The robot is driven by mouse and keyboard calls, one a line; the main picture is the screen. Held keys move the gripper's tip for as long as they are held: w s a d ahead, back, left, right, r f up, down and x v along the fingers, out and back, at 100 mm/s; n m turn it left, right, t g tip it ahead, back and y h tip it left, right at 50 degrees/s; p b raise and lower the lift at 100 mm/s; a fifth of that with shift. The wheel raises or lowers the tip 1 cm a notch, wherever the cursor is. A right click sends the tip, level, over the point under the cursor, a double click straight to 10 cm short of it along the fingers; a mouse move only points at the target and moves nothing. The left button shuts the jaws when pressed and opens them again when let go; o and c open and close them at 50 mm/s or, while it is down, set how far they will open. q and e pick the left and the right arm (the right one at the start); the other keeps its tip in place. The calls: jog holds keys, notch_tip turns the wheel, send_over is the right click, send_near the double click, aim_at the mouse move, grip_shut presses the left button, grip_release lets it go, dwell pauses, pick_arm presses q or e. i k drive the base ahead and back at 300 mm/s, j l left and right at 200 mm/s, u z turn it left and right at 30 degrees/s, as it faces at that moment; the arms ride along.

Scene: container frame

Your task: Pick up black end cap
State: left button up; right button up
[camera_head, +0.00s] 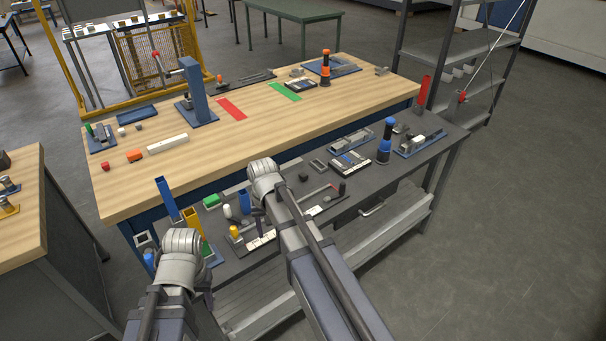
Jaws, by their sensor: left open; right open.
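A small black piece (303,177), which looks like the black end cap, lies on the dark grey lower bench, just right of my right wrist. It is too small to make out its shape. My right gripper (258,218) points down over the lower bench, left of the black piece and apart from it. It is open and largely hidden behind my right arm. My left gripper (207,297) is lower left, near the bench's front left end, also open and mostly hidden by my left arm. I see nothing held in either.
A grey shelf rack (480,42) stands at right.

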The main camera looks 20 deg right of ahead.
aim_at(303, 176)
jog(key=i+l+u, duration=0.2)
jog(key=l+u, duration=0.15)
jog(key=l, duration=0.75)
jog(key=l+u, duration=0.35)
jog(key=l, duration=0.75)
jog(key=i+l+u, duration=0.1)
jog(key=l, duration=0.25)
jog(key=l+u, duration=0.15)
jog(key=l, duration=0.2)
